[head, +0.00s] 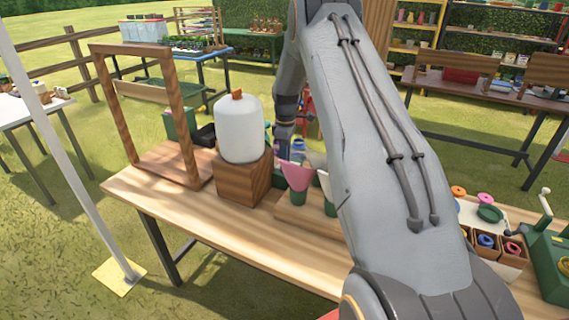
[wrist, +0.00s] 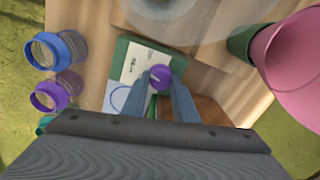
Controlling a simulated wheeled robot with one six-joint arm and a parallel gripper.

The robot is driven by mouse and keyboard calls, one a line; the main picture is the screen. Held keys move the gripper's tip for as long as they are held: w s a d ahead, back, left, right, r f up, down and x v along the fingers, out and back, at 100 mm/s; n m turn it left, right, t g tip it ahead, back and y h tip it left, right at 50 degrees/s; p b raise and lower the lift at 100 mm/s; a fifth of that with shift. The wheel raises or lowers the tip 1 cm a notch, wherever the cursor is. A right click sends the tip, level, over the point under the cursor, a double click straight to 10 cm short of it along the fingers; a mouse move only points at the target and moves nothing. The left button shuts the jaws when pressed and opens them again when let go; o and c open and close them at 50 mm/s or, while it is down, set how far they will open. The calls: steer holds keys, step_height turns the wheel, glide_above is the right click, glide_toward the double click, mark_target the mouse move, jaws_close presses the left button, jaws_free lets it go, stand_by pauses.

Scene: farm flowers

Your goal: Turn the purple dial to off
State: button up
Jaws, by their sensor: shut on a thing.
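The purple dial (wrist: 160,77) shows in the wrist view on a dark green box (wrist: 120,51) with a pale front panel (wrist: 137,63). Small dark marks on the panel are too small to read. My gripper (wrist: 163,83) has one finger on each side of the dial and is shut on it. The dial's pointer direction cannot be made out. In the head view the dial is not visible, and my gripper is mostly hidden behind the pink funnel and the bottles.
A pink cone in a green holder (wrist: 300,55) stands close at the right in the wrist view. Jars with blue (wrist: 70,46) and purple (wrist: 50,97) rims are at the left. A white tank (head: 239,130) on a wooden block and a wooden frame (head: 103,100) stand on the bench.

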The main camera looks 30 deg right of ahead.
steer(key=m+b, duration=0.2)
steer(key=m, duration=0.2)
steer(key=shift+m+b, duration=0.3)
steer(key=shift+b, duration=0.05)
steer(key=m+b, duration=0.1)
steer(key=m, duration=0.3)
steer(key=shift+b, duration=0.4)
steer(key=shift+m, duration=0.3)
steer(key=o, duration=1.1)
steer(key=shift+c, duration=0.2)
step_height(320, 180, up, 8)
steer(key=shift+d+f+b, duration=0.1)
steer(key=shift+d+b, duration=0.05)
steer(key=shift+b, duration=1.05)
